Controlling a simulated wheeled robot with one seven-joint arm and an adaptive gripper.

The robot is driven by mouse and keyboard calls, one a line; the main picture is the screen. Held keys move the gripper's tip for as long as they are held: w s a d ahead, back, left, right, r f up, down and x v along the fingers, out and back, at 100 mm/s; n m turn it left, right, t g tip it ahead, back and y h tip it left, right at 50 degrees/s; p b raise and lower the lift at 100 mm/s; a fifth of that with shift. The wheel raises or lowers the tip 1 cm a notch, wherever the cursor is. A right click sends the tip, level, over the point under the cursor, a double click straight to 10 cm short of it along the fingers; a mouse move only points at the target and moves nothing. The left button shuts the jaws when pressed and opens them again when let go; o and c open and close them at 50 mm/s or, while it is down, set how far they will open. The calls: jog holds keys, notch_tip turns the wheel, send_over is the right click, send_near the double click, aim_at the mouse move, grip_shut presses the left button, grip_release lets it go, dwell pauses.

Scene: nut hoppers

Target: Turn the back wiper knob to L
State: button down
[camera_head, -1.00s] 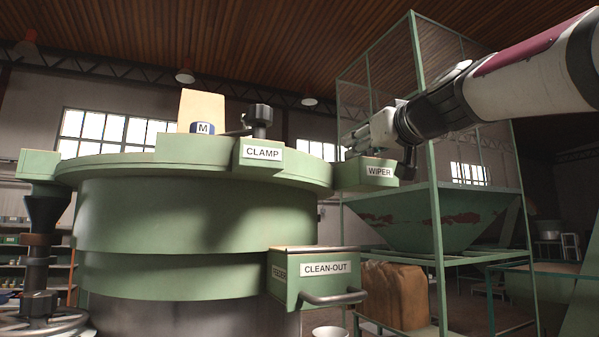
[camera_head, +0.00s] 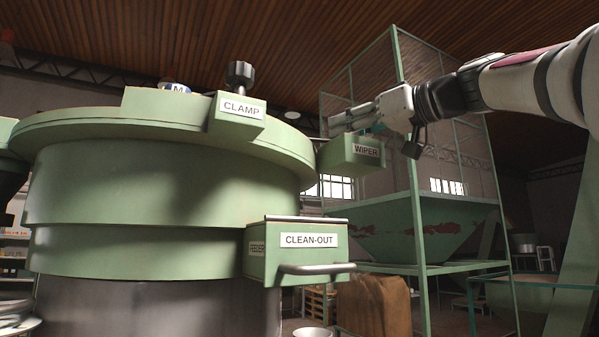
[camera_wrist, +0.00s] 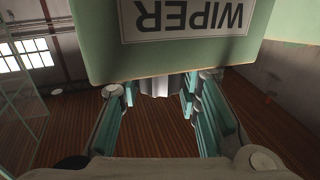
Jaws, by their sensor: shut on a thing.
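The green wiper box (camera_head: 343,155) with its "WIPER" label (camera_head: 366,150) sticks out from the right of the round green machine's rim. My gripper (camera_head: 338,122) is just above and behind this box in the head view. In the wrist view the box (camera_wrist: 90,45) fills the top with its label upside down. There my gripper (camera_wrist: 160,95) has its fingers on either side of a grey ridged piece (camera_wrist: 158,86), apparently the wiper knob. It is shut on that piece. The knob's pointer and any letter marks are hidden.
The clamp box (camera_head: 237,118) with a black knob (camera_head: 240,74) stands left on the rim. The clean-out box (camera_head: 262,262) with a bar handle juts out below. A green framed hopper (camera_head: 440,210) stands behind, right of the machine.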

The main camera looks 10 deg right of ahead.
jog(key=shift+r+n+g+y+p, duration=0.1)
jog(key=shift+n+g+y+p, duration=0.65)
jog(key=shift+n+g+y, duration=0.45)
jog(key=c, duration=1.2)
grip_release()
jog(key=shift+o, duration=0.2)
jog(key=v, duration=1.2)
jog(key=shift+w+d, duration=0.1)
jog(key=shift+d, duration=0.05)
